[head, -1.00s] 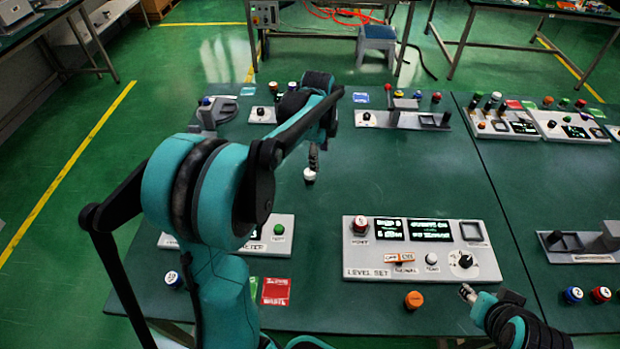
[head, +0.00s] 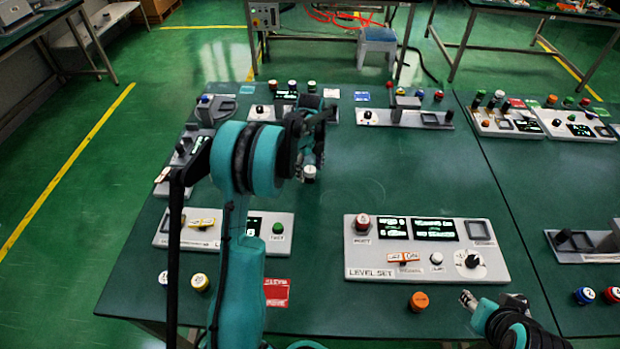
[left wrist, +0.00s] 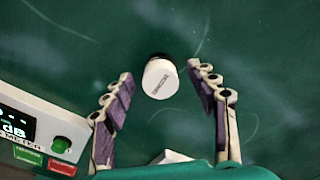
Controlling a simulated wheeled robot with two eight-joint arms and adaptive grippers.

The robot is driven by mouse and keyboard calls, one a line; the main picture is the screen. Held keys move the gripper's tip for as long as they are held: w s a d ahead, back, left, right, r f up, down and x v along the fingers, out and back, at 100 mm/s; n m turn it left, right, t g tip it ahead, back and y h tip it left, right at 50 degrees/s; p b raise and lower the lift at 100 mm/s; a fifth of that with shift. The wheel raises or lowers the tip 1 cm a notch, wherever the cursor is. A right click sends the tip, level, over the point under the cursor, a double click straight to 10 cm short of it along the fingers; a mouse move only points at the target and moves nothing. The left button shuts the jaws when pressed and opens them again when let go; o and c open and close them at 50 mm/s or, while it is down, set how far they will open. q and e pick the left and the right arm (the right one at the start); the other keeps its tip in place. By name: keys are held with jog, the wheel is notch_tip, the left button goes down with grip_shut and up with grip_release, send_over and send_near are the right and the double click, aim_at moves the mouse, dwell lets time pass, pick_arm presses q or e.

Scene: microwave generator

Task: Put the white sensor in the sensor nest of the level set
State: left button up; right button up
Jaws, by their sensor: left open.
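The white sensor (head: 309,173), a short white-capped cylinder, stands on the green table left of the level set. My left gripper (left wrist: 158,85) is open, one finger on each side with gaps, not touching the cap; in the head view my left gripper (head: 313,163) is at the sensor. The level set (head: 375,273) is a light grey panel with screens, knobs and a square dark recess (head: 479,230) at its top right, apparently the nest. My right gripper (head: 467,298) is beside its front right; its opening is unclear.
An orange cylinder (head: 419,301) stands in front of the level set. A meter panel (head: 163,240) and a red card (head: 276,292) lie at left, partly behind my left arm. Several panels line the back edge. The table between the sensor and level set is clear.

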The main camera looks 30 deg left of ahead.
pick_arm(q)
jog(key=shift+f, duration=0.4)
jog(key=shift+r, duration=0.1)
grip_shut()
jog(key=shift+r, duration=0.1)
